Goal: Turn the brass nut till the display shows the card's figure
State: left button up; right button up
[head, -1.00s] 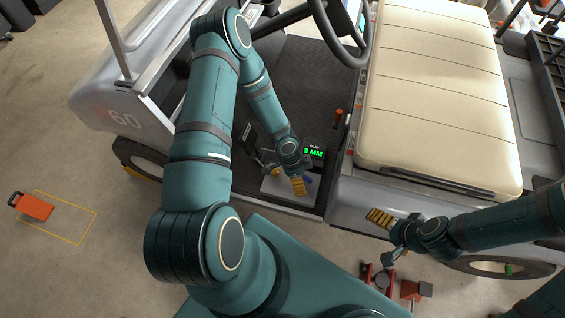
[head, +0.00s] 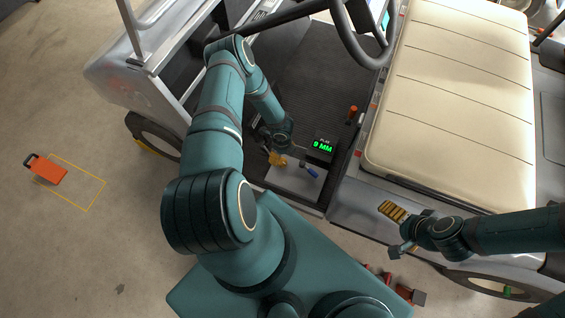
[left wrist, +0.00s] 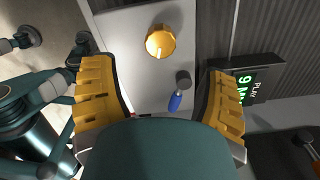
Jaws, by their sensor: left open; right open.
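The brass nut (left wrist: 160,41) is a round gold knob with a pale mark on its rim. It stands on a light grey plate (left wrist: 135,85), ahead of my left fingers in the left wrist view. My left gripper (head: 277,159) is open, its yellow fingers (left wrist: 162,70) spread wide with nothing between them. I cannot pick out the nut from the fingers in the head view. The display (head: 322,146) reads 9 MM in green, labelled PLAY; it also shows in the left wrist view (left wrist: 247,86). My right gripper (head: 396,228) is open and empty beside the seat. I cannot make out a card.
The steering wheel (head: 360,40) and cream seat (head: 450,100) border the footwell. An orange block (head: 48,170) is on the floor at left.

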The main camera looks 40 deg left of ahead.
aim_at(282, 161)
pick_arm(q)
notch_tip(282, 161, down, 9)
jog(key=b, duration=0.2)
jog(key=shift+r+b, duration=0.15)
jog(key=shift+b, duration=0.2)
jog(key=shift+c, duration=0.2)
jog(key=c, duration=1.2)
